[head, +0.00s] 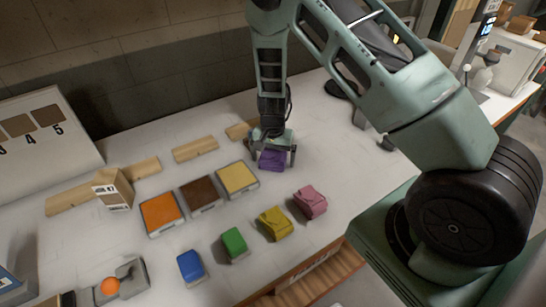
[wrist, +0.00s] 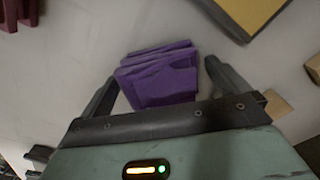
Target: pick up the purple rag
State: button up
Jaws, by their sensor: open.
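The purple rag (head: 272,160) is a folded cloth on the white table, to the right of the yellow square tile in the head view. In the wrist view the purple rag (wrist: 160,76) lies between my two fingers, with clear gaps at its sides. My gripper (head: 274,151) is over the rag with its fingers pointing down. It also shows in the wrist view (wrist: 160,78), open, with one finger on each side of the rag. I cannot tell how far the fingertips are from the table.
Pink (head: 310,202), yellow (head: 274,223), green (head: 233,242) and blue (head: 190,266) rags lie in a row nearer the front. Orange (head: 162,213), brown (head: 201,194) and yellow (head: 238,178) tiles lie left of my gripper. Wooden strips (head: 195,149) lie behind the tiles.

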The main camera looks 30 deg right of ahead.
aim_at(273, 154)
jog(key=c, duration=1.1)
jog(key=shift+r, duration=0.1)
notch_tip(273, 154, up, 10)
jog(key=shift+f+b, duration=0.1)
jog(key=shift+b, duration=1.15)
jog(key=shift+o, duration=1)
